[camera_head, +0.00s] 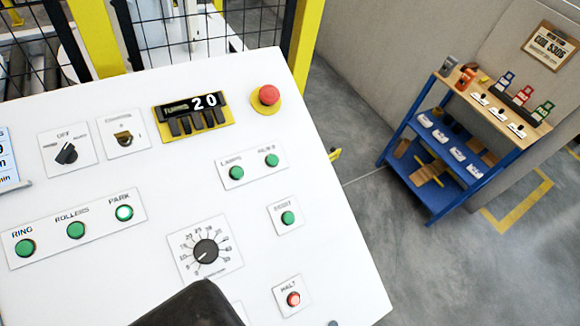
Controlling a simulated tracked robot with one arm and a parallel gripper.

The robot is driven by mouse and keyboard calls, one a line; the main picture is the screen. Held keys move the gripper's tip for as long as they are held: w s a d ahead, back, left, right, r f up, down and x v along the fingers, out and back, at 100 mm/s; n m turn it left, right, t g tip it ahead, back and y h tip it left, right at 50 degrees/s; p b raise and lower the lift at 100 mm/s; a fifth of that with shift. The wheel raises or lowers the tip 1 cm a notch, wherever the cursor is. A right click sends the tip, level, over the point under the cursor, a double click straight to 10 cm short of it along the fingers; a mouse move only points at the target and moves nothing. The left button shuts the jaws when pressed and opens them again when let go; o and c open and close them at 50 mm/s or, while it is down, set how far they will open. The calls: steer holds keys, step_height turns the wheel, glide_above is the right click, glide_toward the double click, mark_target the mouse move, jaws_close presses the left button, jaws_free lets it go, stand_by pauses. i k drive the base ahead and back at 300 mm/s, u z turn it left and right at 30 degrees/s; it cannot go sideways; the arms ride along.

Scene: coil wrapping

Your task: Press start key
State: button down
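A tilted white control panel (150,180) fills the left and middle of the view. A green button (288,217) on a small white plate sits at its right side; the blurred label above it seems to read START. My gripper (195,303) shows as a dark rounded shape at the bottom edge, below the dial and left of the green button, apart from it in the picture. Its fingers cannot be made out, so its opening cannot be told. A red button (293,299) labelled HALT sits below the green one.
The panel also holds a dial (206,251), a red emergency stop (269,95), a counter (192,112) showing 20, a lit PARK button (124,212), other green buttons and switches. A blue cart (433,201) stands right. A yellow-framed fence (100,40) is behind.

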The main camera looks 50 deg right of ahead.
mark_target(288, 219)
steer(key=z, duration=0.05)
steer(key=k, duration=1.5)
steer(key=z, duration=0.85)
steer(key=i, duration=1)
